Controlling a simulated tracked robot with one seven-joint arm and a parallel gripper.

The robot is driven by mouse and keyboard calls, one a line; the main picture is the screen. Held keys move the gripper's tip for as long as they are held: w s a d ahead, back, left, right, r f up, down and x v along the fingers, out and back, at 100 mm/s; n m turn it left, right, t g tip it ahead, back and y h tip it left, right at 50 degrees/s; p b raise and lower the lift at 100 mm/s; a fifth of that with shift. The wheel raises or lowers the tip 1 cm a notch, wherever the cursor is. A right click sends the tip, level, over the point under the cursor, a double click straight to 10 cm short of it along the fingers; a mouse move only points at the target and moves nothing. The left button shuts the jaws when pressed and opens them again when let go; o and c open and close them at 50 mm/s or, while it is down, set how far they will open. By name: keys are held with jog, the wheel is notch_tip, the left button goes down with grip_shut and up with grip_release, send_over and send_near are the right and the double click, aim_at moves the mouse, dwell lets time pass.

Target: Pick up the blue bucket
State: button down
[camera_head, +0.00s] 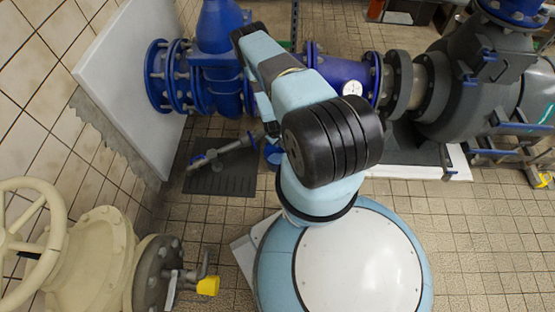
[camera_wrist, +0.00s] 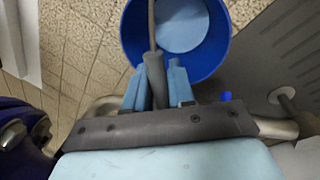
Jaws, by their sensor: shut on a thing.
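The blue bucket (camera_wrist: 217,58) shows at the top of the wrist view, with its pale blue inside facing me. My gripper (camera_wrist: 157,78) is shut on the grey grip of the bucket's handle, which stands between its two light blue fingers. In the head view only part of the bucket (camera_head: 273,156) shows, left of my arm, which hides the rest. I cannot tell whether the bucket touches the floor.
A dark floor mat (camera_head: 222,178) lies left of the bucket, with a small metal pipe (camera_head: 228,148) above it. Large blue pipes (camera_head: 215,65) and a grey pump (camera_head: 460,95) run behind. A cream valve (camera_head: 95,255) stands at lower left.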

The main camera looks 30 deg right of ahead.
jog(key=shift+r, duration=0.15)
jog(key=shift+w+r, duration=0.1)
jog(key=shift+r, duration=1.55)
jog(key=s+a, duration=1)
jog(key=s, duration=0.5)
